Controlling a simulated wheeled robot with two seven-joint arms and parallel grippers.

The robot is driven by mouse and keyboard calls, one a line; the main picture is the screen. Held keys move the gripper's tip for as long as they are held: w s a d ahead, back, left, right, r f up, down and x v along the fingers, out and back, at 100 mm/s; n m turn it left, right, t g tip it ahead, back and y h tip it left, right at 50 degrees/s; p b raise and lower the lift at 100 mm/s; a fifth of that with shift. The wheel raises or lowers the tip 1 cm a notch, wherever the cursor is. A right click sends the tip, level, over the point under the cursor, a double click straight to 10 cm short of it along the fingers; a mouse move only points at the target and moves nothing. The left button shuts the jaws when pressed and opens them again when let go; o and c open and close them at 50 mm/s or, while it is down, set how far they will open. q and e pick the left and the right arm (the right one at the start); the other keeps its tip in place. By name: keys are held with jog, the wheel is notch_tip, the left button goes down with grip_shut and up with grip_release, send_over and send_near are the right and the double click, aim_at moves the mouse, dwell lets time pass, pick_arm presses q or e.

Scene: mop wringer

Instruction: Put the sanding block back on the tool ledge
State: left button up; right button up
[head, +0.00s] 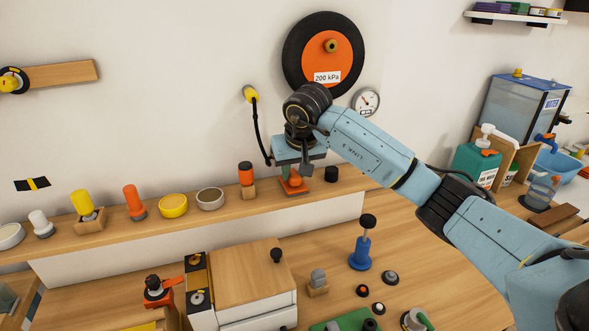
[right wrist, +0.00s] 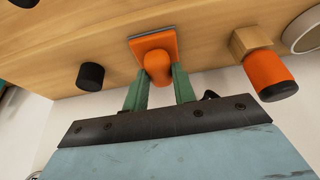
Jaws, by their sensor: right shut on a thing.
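The sanding block (head: 293,188) is orange, with a rounded knob on a flat base with a greyish edge. It is at the tool ledge (head: 235,208), the long wooden shelf along the wall; I cannot tell for certain whether its base touches the wood. My right gripper (head: 293,170) comes from above, its green fingers closed on the knob. The right wrist view shows the gripper (right wrist: 158,82) with a finger on each side of the sanding block's knob (right wrist: 157,66), the base (right wrist: 152,42) against the ledge (right wrist: 205,18). My left gripper is not in view.
An orange bottle with a black cap (head: 246,174) stands left of the block, and a black cylinder (head: 331,174) stands close on its right. Bowls and other tools line the ledge further left.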

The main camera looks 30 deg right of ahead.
jog(key=o, duration=1)
jog(key=shift+o, duration=0.2)
jog(key=shift+r, duration=0.5)
jog(key=v, duration=1.1)
jog(key=shift+s, duration=0.2)
